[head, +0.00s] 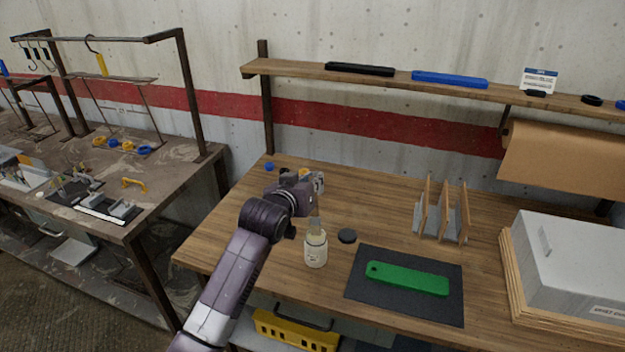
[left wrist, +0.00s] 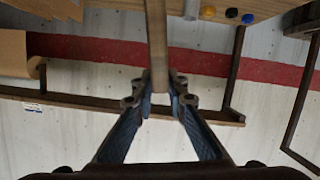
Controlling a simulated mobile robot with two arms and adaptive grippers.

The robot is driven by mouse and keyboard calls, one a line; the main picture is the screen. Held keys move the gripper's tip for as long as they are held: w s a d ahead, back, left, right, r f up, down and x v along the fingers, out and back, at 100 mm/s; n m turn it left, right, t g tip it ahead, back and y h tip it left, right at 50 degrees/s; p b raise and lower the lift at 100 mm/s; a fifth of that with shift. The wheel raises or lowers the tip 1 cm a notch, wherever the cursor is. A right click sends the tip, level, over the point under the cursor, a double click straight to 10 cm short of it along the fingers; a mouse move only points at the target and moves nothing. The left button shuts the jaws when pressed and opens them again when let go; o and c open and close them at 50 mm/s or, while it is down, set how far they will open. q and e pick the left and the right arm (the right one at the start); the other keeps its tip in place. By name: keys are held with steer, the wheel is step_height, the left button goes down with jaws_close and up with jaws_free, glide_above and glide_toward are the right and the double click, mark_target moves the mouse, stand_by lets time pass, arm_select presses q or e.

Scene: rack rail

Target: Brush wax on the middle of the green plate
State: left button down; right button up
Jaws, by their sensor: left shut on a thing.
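My left gripper (head: 312,184) is above the back of the white wax jar (head: 316,251) in the head view. It is shut on the brush (head: 315,224), which hangs roughly upright with its lower end at the jar's mouth. How deep the tip sits in the jar is hard to tell. In the left wrist view, the gripper's fingers (left wrist: 160,103) close around the brush's wooden handle (left wrist: 157,45). The green plate (head: 408,279) lies flat on a dark mat (head: 366,294), right of the jar. My right gripper is not in view.
A rack with upright wooden boards (head: 443,209) stands behind the plate. A grey box (head: 575,262) is at the right. A wooden shelf (head: 390,77) runs along the wall. The bench's left part is mostly clear.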

arm_select(q)
steer(key=shift+f, duration=0.6)
stand_by(1.3)
steer(key=shift+r, duration=0.1)
step_height(320, 180, up, 7)
steer(key=p, duration=0.6)
steer(key=shift+p, duration=0.3)
stand_by(0.4)
